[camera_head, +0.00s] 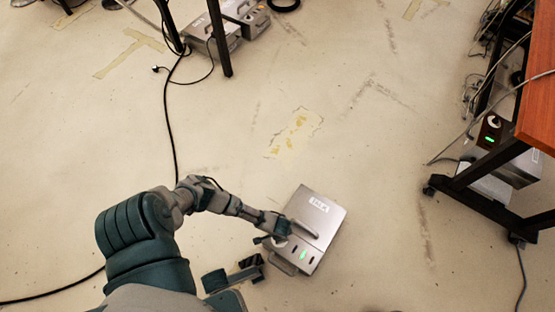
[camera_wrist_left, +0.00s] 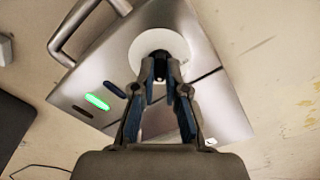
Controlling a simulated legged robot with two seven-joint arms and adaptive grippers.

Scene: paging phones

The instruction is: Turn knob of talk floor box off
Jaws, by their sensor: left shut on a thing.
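The talk floor box (camera_head: 318,215) is a silver metal case with a handle, a label and a lit green light, on the floor in front of me. It also shows in the left wrist view (camera_wrist_left: 180,20). Its knob (camera_wrist_left: 159,54) is dark, on a round white plate, and partly hidden by my fingers. My left gripper (camera_head: 280,232) is at the knob, at the box's left side. In the left wrist view my left gripper (camera_wrist_left: 160,72) has its fingertips closed around the knob. The green light (camera_wrist_left: 97,101) on the box is lit.
A desk with an orange-brown top (camera_head: 537,105) and black legs stands at the right, with another green-lit device (camera_head: 490,133) by it. More silver boxes (camera_head: 215,38) and black table legs are at the top left. A black cable (camera_head: 175,130) crosses the floor. The middle floor is clear.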

